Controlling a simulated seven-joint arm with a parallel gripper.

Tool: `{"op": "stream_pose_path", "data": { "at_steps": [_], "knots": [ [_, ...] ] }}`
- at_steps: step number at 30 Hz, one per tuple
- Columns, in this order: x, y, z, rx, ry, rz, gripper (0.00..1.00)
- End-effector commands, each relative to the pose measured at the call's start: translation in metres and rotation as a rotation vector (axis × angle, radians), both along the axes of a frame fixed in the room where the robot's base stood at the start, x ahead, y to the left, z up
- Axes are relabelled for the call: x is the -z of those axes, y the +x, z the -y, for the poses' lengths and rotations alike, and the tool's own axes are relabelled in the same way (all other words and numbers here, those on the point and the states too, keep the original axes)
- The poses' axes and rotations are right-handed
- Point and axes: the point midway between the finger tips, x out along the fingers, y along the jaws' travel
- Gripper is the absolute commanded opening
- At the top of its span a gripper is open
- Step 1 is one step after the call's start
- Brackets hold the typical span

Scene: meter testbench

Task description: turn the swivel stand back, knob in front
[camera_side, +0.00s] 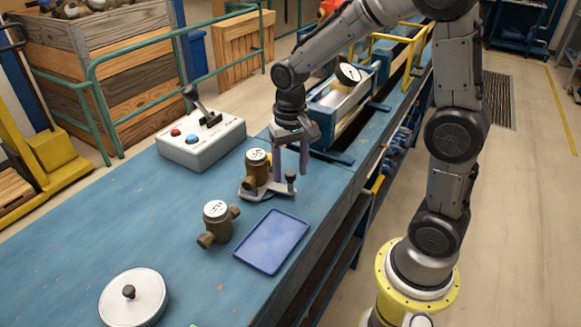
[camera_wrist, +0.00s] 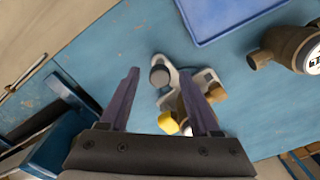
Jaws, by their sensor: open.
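The swivel stand (camera_side: 262,195) is a light grey plate on the blue bench, with a brass meter (camera_side: 257,168) upright on it. Its dark knob (camera_side: 291,183) stands at the plate's right end, to the right of the meter. My gripper (camera_side: 291,174) points down, open and empty, just above and behind the knob. In the wrist view the knob (camera_wrist: 159,75) shows between the fingertips (camera_wrist: 160,72), apart from both. The plate (camera_wrist: 206,78) also shows there. The right finger partly hides the brass meter (camera_wrist: 188,98).
A second brass meter (camera_side: 217,222) and a blue tray (camera_side: 271,241) are in front of the stand. A round white lid (camera_side: 133,297) lies front left. A control box (camera_side: 201,140) stands behind left. A blue-framed fixture (camera_side: 338,109) is behind my gripper.

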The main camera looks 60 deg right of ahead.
Motion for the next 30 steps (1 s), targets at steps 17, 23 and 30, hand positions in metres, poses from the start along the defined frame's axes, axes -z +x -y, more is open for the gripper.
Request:
{"op": "stream_pose_path", "data": {
  "at_steps": [17, 23, 30],
  "knots": [
    [-0.0004, 0.0, 0.0, 0.0, 0.0, 0.0, 0.0],
    [-0.0006, 0.0, 0.0, 0.0, 0.0, 0.0, 0.0],
    [-0.0008, 0.0001, 0.0001, 0.0, 0.0, 0.0, 0.0]
  ]
}}
